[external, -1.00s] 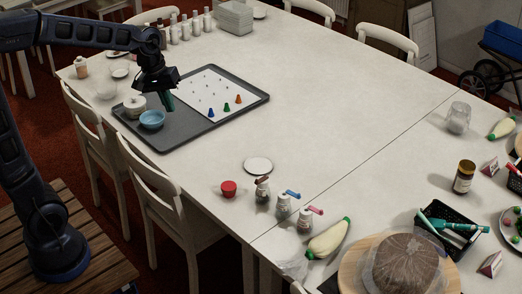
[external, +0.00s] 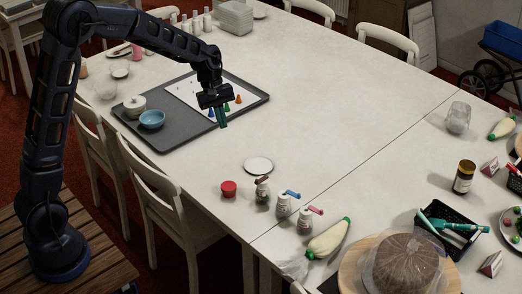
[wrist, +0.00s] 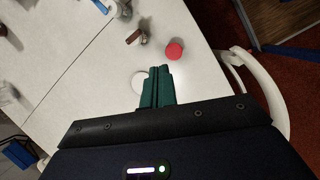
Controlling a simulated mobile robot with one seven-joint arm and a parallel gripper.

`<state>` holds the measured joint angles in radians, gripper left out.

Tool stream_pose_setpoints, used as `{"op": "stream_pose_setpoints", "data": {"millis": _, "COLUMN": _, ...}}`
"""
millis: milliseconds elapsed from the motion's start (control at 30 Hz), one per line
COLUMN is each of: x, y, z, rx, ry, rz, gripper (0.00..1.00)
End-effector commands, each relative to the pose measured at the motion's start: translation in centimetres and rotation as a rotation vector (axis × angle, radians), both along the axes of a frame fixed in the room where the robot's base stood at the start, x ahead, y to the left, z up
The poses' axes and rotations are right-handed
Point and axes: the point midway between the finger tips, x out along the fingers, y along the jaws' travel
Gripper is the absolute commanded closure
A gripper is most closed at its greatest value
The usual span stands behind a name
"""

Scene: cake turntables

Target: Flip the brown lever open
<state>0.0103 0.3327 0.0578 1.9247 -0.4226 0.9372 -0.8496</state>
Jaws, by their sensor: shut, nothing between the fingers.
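Three small bottles with coloured levers stand in a row near the table's front edge. The bottle with the brown lever (external: 262,181) is the leftmost in the external view, and its lever lies across the top. In the wrist view the brown lever (wrist: 133,37) shows at the top centre. My gripper (external: 222,122) is above the table by the tray's right edge, pointing down, apart from the bottles. Its green fingers (wrist: 158,84) are shut and empty. The blue-lever bottle (external: 284,206) and the pink-lever bottle (external: 305,219) stand to the right.
A red cup (external: 229,188) is just left of the brown-lever bottle. A white disc (external: 257,165) lies behind it. The grey tray (external: 180,137) holds a blue bowl (external: 152,119) and a game sheet. A chair (external: 165,205) stands at the front edge. The table's middle is clear.

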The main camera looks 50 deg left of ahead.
Motion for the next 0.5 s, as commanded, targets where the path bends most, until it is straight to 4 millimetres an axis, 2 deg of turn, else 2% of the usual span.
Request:
{"op": "stream_pose_setpoints", "data": {"millis": 33, "x": 0.8, "y": -0.1, "z": -1.2, "rx": -0.006, "ry": 0.018, "rz": 0.023, "gripper": 1.00}}
{"op": "stream_pose_setpoints", "data": {"millis": 300, "x": 4.4, "y": -0.4, "z": -6.4, "rx": -0.032, "ry": 0.101, "rz": 0.153, "gripper": 1.00}}
{"op": "stream_pose_setpoints", "data": {"millis": 500, "x": 5.9, "y": -0.5, "z": -9.0, "rx": -0.044, "ry": 0.139, "rz": 0.214, "gripper": 1.00}}
